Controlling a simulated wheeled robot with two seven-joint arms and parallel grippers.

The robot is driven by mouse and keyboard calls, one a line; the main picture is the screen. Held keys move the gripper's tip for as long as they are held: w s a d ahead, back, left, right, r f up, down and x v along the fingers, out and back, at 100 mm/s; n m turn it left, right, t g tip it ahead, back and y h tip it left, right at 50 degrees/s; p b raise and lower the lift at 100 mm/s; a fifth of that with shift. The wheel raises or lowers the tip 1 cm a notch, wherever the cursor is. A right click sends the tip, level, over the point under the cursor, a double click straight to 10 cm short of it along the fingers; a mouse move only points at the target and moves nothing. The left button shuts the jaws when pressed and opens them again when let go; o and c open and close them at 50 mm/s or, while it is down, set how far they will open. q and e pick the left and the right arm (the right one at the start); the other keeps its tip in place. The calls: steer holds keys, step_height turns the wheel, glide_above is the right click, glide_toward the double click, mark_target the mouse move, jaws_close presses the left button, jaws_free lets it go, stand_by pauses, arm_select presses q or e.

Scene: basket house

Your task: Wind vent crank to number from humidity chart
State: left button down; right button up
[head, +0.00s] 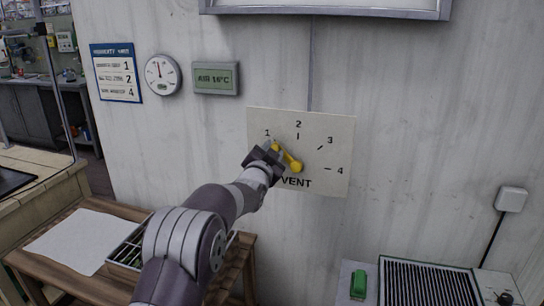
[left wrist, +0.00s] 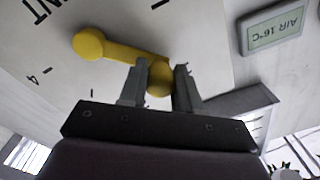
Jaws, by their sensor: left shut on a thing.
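The yellow vent crank (head: 287,158) is on a pale wall plate (head: 322,124) marked VENT, with numbers 1 to 4 around it. Its arm points up and left from the hub, toward the 1. My left gripper (head: 270,149) is shut on the crank's knob end, partly covering it. The left wrist view shows the knob of the crank (left wrist: 125,54) between the two fingers (left wrist: 159,88). The humidity chart (head: 117,72) hangs at the upper left; its rows end in 1, 2 and 4, and its small words are hard to read. My right gripper is not in view.
A round dial (head: 161,75) with its needle near upright and a display (head: 215,78) reading AIR 16°C hang beside the chart. A wooden bench (head: 62,286) with a paper and a tray stands below left. A grilled heater-like unit (head: 425,284) is at lower right.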

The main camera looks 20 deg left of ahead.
arm_select(q)
steer(key=shift+r, duration=0.15)
steer(key=c, duration=0.8)
jaws_free()
steer(key=shift+d, duration=0.15)
steer(key=shift+s, duration=0.25)
steer(key=s, duration=0.4)
steer(key=s+b, duration=0.1)
steer(key=s, duration=0.3)
steer(key=s+b, duration=0.1)
steer(key=s, duration=0.3)
steer(key=shift+f, duration=0.25)
